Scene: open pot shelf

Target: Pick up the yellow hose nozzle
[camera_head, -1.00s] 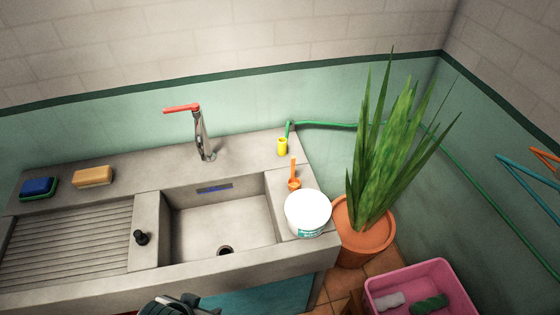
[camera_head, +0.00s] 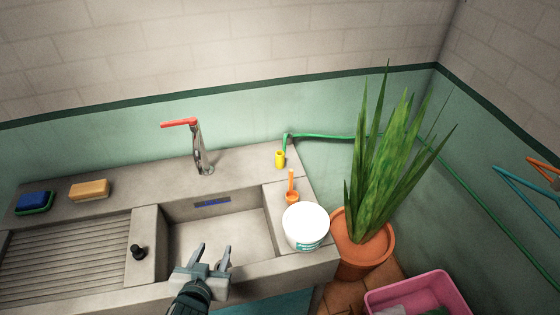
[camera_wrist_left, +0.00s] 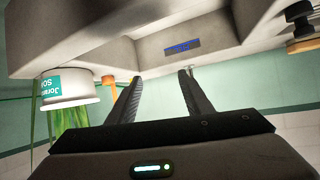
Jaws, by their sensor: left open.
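The yellow hose nozzle (camera_head: 280,159) stands on the back right of the concrete sink counter (camera_head: 240,171), at the end of a green hose (camera_head: 325,136). My left gripper (camera_head: 212,253) is open and empty over the front of the sink basin, in front and to the left of the nozzle and well apart from it. In the left wrist view the two fingers (camera_wrist_left: 158,82) are spread with nothing between them. A small bit of yellow shows beside one finger there, mostly hidden. My right gripper is not in view.
A white tub (camera_head: 306,227) and an orange scoop (camera_head: 291,188) stand on the right ledge, in front of the nozzle. A tap with a red lever (camera_head: 199,150) rises behind the basin. A potted plant (camera_head: 365,245) is right of the sink. A pink crate (camera_head: 445,287) is lower right.

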